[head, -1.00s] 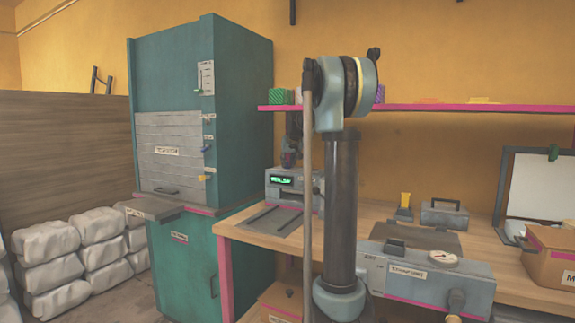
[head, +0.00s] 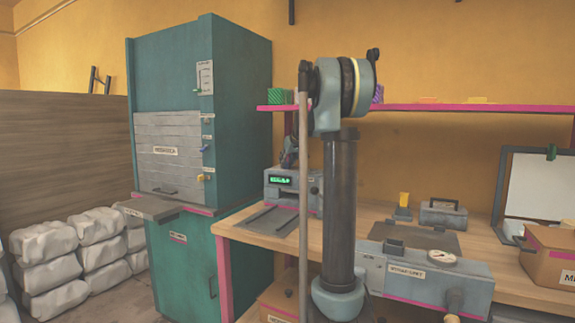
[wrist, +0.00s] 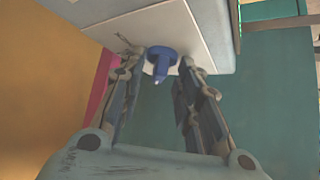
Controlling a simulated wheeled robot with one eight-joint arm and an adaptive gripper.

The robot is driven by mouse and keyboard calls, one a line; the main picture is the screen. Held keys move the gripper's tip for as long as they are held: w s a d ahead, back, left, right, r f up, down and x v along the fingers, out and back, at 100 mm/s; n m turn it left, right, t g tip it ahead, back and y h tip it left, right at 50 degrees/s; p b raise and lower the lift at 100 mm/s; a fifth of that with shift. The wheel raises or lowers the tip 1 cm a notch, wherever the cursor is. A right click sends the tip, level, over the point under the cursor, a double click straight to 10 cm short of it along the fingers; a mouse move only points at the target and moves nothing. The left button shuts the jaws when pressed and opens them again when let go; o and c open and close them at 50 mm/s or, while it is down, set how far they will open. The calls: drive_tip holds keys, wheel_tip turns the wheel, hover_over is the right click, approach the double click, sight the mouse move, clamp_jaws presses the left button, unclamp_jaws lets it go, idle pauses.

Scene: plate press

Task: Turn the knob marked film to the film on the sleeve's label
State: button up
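A blue knob (wrist: 161,62) with a pointed grip stands out from a pale panel (wrist: 128,32) in the wrist view. My gripper (wrist: 159,70) has its two fingers apart, one on each side of this knob; I cannot tell whether they touch it. In the head view my gripper (head: 290,153) is small and dark, just above the grey unit with a green display (head: 281,180), and partly hidden by my arm. The knob's marking and its setting are not readable. I cannot make out which item carries the sleeve's label.
A teal cabinet (head: 235,110) with small side controls stands left of the wooden bench (head: 380,212). A pink-edged shelf (head: 440,107) runs above. A grey unit with a gauge (head: 425,271) and a cardboard box (head: 551,264) are at the right. White sacks (head: 72,252) lie left.

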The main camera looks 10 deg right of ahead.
drive_tip(key=v, duration=1.2)
drive_tip(key=shift+f, duration=0.1)
idle(0.4)
